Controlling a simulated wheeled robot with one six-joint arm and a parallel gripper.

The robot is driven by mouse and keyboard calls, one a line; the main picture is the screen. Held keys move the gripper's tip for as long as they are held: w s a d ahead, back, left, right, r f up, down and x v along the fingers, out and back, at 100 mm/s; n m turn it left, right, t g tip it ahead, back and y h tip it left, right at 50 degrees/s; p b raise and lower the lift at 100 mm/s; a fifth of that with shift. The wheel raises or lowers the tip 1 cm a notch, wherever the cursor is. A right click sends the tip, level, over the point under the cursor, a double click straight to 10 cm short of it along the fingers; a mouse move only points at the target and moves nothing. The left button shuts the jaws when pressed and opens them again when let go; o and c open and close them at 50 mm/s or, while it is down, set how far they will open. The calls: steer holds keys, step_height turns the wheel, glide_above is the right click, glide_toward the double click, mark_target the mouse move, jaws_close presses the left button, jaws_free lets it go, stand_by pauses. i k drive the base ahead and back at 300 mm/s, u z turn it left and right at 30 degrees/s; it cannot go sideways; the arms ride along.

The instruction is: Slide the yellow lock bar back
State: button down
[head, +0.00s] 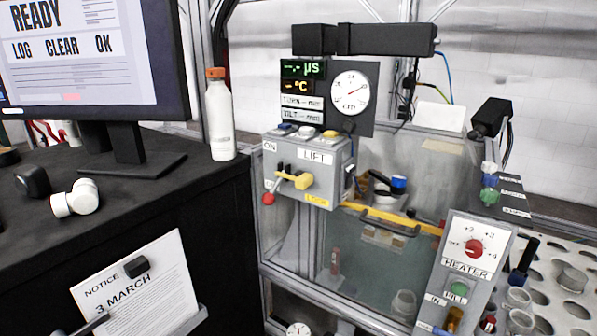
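A yellow T-shaped bar (295,179) sticks out from the front of the grey LIFT box (325,178), left of its middle. I cannot tell for certain which of the two is the lock bar; the short one sits by the yellow label. I cannot make out my gripper in this view, and nothing visibly touches either bar.
A red-knobbed lever (268,198) stands just left of the short yellow bar. Buttons line the box top, below a dial gauge (351,90). A white bottle (220,120) stands left on the black bench. The HEATER panel (470,255) stands front right.

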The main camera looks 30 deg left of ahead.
mark_target(303, 181)
steer(key=u, duration=0.45)
steer(key=k, duration=0.55)
steer(key=u, duration=1.25)
steer(key=i, duration=0.9)
steer(key=z, duration=0.2)
